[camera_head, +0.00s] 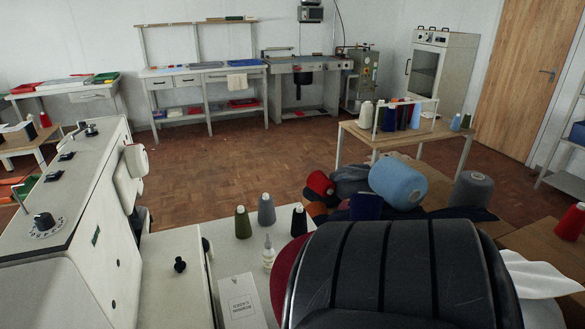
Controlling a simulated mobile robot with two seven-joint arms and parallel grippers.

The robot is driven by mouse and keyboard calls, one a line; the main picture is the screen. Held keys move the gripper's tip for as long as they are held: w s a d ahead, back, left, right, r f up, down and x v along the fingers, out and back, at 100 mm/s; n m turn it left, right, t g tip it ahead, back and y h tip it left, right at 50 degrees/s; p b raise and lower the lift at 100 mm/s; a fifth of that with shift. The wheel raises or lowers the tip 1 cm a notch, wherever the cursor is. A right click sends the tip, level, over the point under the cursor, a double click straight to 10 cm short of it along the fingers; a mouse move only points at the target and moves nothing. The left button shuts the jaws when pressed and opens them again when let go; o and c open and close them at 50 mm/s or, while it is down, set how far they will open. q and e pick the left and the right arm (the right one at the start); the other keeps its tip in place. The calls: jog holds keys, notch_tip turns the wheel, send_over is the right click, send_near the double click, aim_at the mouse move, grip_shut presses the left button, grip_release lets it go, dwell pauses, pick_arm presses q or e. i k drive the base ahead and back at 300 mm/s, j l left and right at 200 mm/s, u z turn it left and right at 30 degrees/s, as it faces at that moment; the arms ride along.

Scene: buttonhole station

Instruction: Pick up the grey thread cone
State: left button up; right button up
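A grey thread cone (266,210) stands upright on the white machine table, between a green cone (243,222) and a black cone (298,221) that stand a little nearer. A small bottle (268,253) stands in front of it. Another, larger grey cone or spool (470,190) sits farther right, beside a big blue spool (398,184). Neither of my grippers shows in the head view, so whether they are open or shut is hidden.
A black ribbed, padded shape (400,275) fills the lower right foreground and hides part of the table. A white machine (70,215) with knobs stands at the left. A small card (239,301) lies near the front. Wooden floor (220,165) is clear beyond.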

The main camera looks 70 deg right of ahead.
aim_at(266, 217)
jog(key=z, duration=1.95)
jog(key=l, duration=0.05)
